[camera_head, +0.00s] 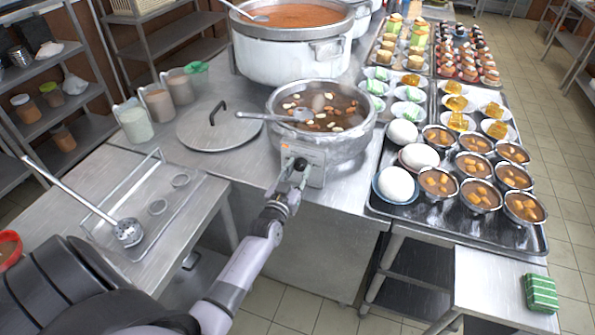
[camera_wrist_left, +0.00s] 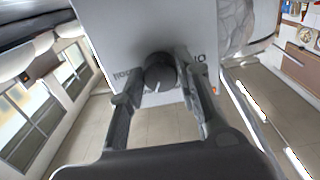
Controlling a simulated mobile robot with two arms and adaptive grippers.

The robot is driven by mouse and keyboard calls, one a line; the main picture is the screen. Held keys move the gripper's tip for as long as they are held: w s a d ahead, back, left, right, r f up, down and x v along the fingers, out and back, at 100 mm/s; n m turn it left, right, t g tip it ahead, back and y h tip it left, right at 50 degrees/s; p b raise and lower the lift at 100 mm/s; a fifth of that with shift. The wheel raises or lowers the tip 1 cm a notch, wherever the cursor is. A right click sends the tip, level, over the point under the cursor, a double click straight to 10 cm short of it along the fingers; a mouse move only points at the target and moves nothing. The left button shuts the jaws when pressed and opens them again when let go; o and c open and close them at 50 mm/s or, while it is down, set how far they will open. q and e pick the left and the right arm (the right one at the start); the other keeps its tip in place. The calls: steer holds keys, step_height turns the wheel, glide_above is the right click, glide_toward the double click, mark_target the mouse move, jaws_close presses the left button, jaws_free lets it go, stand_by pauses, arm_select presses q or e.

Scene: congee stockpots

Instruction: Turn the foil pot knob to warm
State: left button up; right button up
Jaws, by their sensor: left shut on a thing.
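The foil pot (camera_head: 345,145) is a round, silver, crinkled pot of dark soup with pale and orange pieces on the steel counter. Its control box (camera_head: 317,174) is on the front side, facing my left arm. A dark round knob (camera_wrist_left: 160,72) sits on the box face, with a white pointer line. Lettering shows on both sides of it, too blurred to read. My left gripper (camera_wrist_left: 162,84) has its fingers on either side of the knob and is shut on it. In the head view, the gripper (camera_head: 293,176) hides most of the knob. My right gripper is not in view.
A ladle (camera_head: 270,116) lies across the pot. A lid (camera_head: 217,123) lies left of it, and a larger pot (camera_head: 290,60) stands behind. Trays of bowls and buns (camera_head: 397,184) fill the right. A steel tray (camera_head: 190,190) and a skimmer (camera_head: 127,232) are at left.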

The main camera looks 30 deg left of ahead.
arm_select(q)
steer(key=shift+n, duration=0.3)
steer(key=n, duration=0.5)
steer(key=shift+n, duration=0.3)
steer(key=n, duration=0.5)
steer(key=shift+d+b, duration=0.1)
steer(key=shift+b, duration=0.3)
steer(key=shift+n, duration=0.4)
steer(key=o, duration=1.2)
steer(key=shift+c, duration=0.2)
